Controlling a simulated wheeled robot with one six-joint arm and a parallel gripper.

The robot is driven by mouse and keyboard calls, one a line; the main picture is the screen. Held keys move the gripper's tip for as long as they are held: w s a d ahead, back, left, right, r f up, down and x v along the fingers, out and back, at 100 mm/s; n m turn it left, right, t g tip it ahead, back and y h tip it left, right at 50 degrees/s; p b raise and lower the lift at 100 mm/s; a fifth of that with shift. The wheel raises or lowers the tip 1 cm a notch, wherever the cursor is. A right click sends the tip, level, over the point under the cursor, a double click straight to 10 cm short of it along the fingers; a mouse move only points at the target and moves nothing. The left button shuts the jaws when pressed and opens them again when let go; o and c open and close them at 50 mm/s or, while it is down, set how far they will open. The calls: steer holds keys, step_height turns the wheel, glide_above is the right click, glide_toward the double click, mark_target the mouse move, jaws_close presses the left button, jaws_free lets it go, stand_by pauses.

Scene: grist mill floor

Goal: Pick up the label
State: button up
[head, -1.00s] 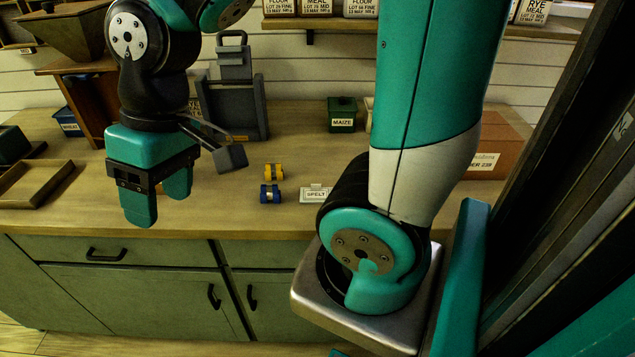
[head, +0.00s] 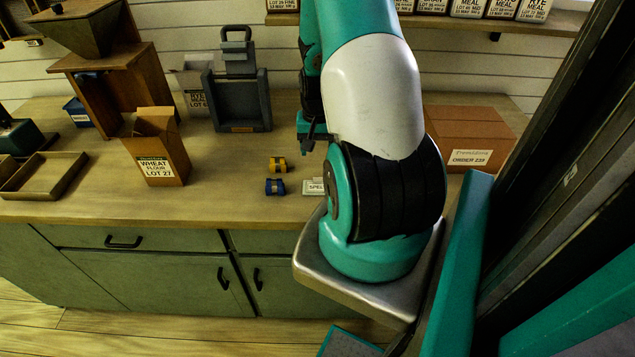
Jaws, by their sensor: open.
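The label (head: 312,187), a small white card reading "SPEL…", lies on the wooden counter. Its right side is hidden behind my arm. My gripper (head: 309,140) shows only in part, above and behind the label. It is open, but my arm hides most of it and anything between its fingers.
Yellow (head: 277,164) and blue (head: 275,187) small pieces sit left of the label. A wheat flour bag (head: 157,150), a wooden tray (head: 62,178) and a grey stand (head: 238,100) are further left. An order box (head: 472,137) stands right. The counter's front middle is clear.

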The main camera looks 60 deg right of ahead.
steer(key=p, duration=0.1)
glide_above(318, 183)
step_height(318, 183, down, 5)
steer(key=shift+a+f, duration=0.1)
steer(key=shift+f, duration=0.1)
steer(key=shift+f+p, duration=1.25)
steer(key=shift+f, duration=1.35)
steer(key=c, duration=0.8)
